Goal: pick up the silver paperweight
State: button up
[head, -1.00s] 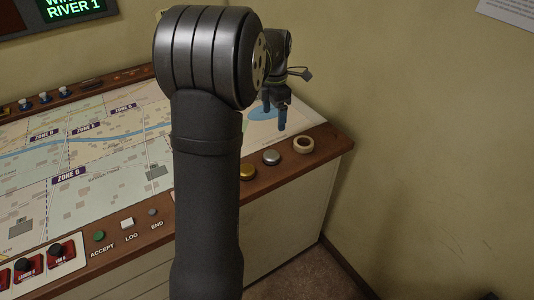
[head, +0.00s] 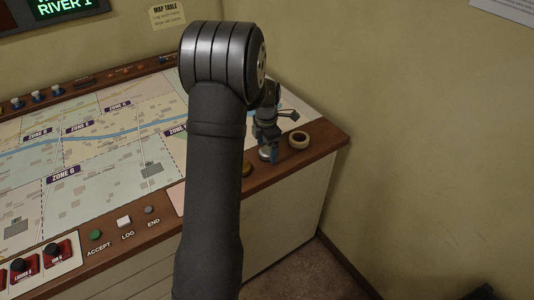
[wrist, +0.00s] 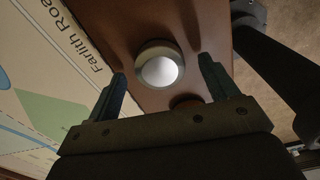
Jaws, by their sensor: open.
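The silver paperweight (wrist: 160,68) is a round, shiny knob on the brown wooden rim of the console. In the wrist view it lies between my two finger tips, with a gap on each side. My gripper (wrist: 162,82) is open and empty above it. In the head view my gripper (head: 268,147) points down over the silver paperweight (head: 265,156), whose top is partly hidden by the fingers.
A brass-coloured paperweight (head: 247,169) sits close by on the left, partly hidden by my arm. The map table (head: 100,150) spreads left. A wall stands to the right.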

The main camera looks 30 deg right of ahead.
jog(key=shift+f, duration=0.65)
jog(key=shift+r, duration=0.1)
jog(key=c, duration=1.4)
